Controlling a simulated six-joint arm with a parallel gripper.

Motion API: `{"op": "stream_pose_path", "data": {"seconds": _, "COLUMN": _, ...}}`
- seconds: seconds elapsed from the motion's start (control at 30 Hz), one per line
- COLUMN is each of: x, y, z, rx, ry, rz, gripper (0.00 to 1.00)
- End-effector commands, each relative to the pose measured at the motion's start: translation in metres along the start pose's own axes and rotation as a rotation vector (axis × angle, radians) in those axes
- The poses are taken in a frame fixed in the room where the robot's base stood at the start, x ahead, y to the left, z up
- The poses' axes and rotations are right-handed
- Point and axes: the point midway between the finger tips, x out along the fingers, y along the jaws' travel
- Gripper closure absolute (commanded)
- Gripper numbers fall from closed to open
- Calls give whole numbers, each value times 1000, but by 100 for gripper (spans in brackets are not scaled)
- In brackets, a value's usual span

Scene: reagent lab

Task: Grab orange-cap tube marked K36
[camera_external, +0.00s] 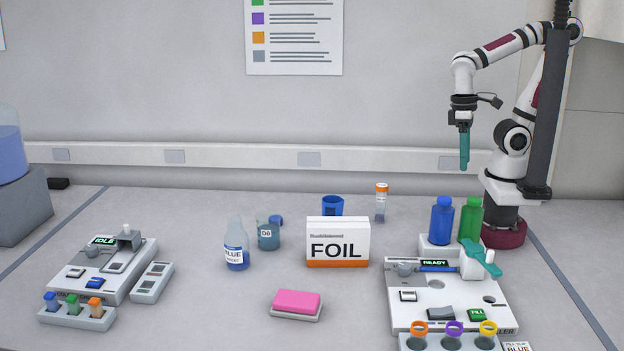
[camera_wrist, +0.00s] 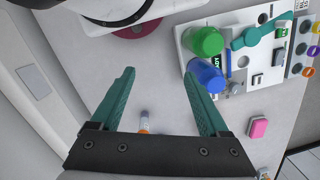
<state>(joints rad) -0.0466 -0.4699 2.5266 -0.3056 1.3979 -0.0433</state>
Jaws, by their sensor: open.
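An orange-capped tube (camera_external: 381,204) stands upright on the bench at the back, right of the foil box. Its marking is too small to read, so I cannot tell whether it is K36. In the wrist view part of a tube with orange on it (camera_wrist: 144,122) shows at the lower middle, partly hidden by the gripper's dark crossbar. My gripper (camera_external: 464,167) hangs with teal fingers downward, above and to the right of the tube, apart from it. In the wrist view my gripper (camera_wrist: 160,72) has its fingers spread with nothing between the tips.
The foil box (camera_external: 338,242), a blue cup (camera_external: 332,205) and a beaker (camera_external: 268,235) stand left of the tube. Blue (camera_external: 442,221) and green (camera_external: 470,220) bottles stand to its right by the filler station (camera_external: 440,290). A rack (camera_external: 77,315) at left holds another orange-capped item.

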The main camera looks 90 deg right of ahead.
Motion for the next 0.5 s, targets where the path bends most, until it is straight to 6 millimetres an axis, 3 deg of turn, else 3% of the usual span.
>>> {"op": "stream_pose_path", "data": {"seconds": 0.07, "x": 8, "y": 11, "z": -15, "rx": -257, "ry": -93, "rz": 197, "gripper": 21}}
{"op": "stream_pose_path", "data": {"seconds": 0.2, "x": 24, "y": 13, "z": -75, "rx": -911, "ry": -301, "rz": 672, "gripper": 21}}
{"op": "stream_pose_path", "data": {"seconds": 0.33, "x": 47, "y": -22, "z": -130, "rx": -1419, "ry": -477, "rz": 1062, "gripper": 21}}
{"op": "stream_pose_path", "data": {"seconds": 0.5, "x": 74, "y": -66, "z": -160, "rx": -1752, "ry": -609, "rz": 1354, "gripper": 21}}
